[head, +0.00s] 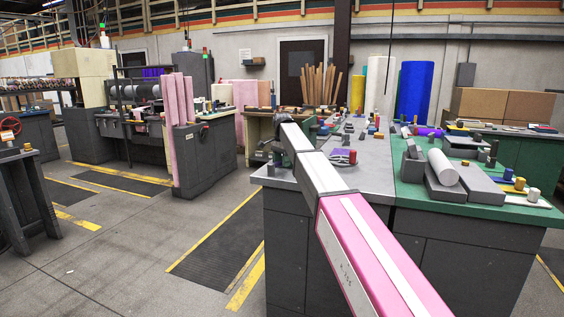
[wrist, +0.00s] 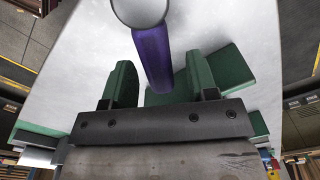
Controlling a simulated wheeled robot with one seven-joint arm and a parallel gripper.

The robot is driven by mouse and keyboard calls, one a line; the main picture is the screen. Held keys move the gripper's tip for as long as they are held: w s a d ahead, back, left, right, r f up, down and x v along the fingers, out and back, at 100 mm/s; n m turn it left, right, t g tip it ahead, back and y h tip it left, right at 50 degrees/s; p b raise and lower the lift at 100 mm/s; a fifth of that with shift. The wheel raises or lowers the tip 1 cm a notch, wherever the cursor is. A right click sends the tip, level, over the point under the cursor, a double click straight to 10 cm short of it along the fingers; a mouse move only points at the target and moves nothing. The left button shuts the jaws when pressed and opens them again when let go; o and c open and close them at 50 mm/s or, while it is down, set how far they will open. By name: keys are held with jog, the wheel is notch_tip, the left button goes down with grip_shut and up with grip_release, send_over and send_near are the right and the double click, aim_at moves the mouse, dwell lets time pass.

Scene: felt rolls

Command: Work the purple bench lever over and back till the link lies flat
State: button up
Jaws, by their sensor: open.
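The purple lever (wrist: 152,58) shows in the wrist view, ending in a pale round knob (wrist: 140,10) at the top edge. My gripper (wrist: 159,72) is open, with one green-padded finger on each side of the lever. The lever runs between the fingers; I cannot tell whether either finger touches it. A green block (wrist: 230,66) lies behind the right finger, on the pale bench top (wrist: 75,75). I cannot make out the link.
The grey bench (head: 368,165) carries a red-and-purple round part (head: 343,156) and several small fittings. The adjoining green bench top (head: 480,205) holds grey blocks and a pale roll (head: 443,167). Upright felt rolls, one blue (head: 414,92), stand behind.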

notch_tip(320, 180, up, 11)
dwell(0.5)
jog(key=shift+f, duration=0.1)
dwell(0.5)
jog(key=shift+f, duration=0.15)
notch_tip(320, 180, down, 11)
jog(key=shift+r, duration=0.2)
dwell(0.3)
grip_shut()
